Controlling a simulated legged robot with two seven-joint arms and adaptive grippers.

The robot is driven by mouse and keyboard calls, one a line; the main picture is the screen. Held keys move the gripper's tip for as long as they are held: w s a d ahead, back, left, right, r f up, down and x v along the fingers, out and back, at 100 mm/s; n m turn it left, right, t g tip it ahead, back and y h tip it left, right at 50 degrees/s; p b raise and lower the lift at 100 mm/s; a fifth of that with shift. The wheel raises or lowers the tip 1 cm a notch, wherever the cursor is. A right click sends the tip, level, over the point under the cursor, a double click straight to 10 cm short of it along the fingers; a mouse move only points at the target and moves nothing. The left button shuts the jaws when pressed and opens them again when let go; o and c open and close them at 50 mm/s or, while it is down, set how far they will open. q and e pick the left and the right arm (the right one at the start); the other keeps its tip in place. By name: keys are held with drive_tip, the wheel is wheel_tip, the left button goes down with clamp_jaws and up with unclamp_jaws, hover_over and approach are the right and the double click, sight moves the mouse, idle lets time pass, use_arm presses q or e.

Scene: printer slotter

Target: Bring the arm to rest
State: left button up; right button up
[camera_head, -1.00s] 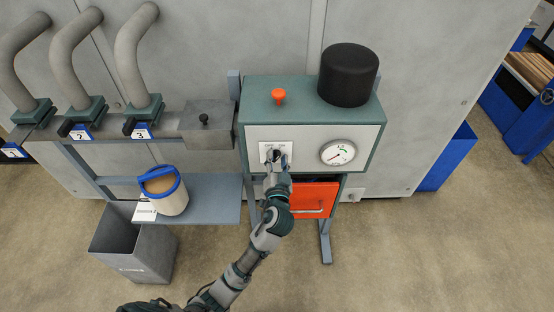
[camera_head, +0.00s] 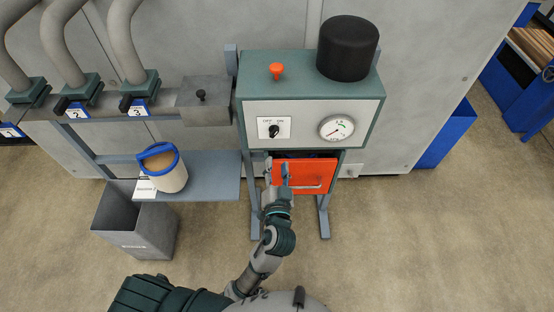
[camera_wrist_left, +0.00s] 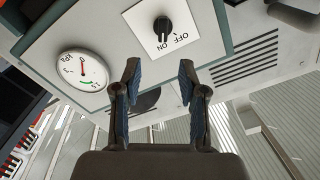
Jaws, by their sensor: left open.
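My left gripper (camera_head: 277,172) is in front of the red drawer (camera_head: 318,173), below the machine's white control panel (camera_head: 303,125). In the left wrist view its two fingers (camera_wrist_left: 158,85) are apart with nothing between them. The black OFF/ON knob (camera_head: 274,131) is on the panel, clear of the gripper. The knob also shows in the left wrist view (camera_wrist_left: 162,27), pointing towards ON. My right gripper is in neither view.
A round gauge (camera_head: 337,128) is right of the knob. An orange button (camera_head: 277,71) and a black cylinder (camera_head: 347,48) are on top. A bucket (camera_head: 166,172) stands on the shelf (camera_head: 215,178), above a grey bin (camera_head: 135,225). Floor to the right is open.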

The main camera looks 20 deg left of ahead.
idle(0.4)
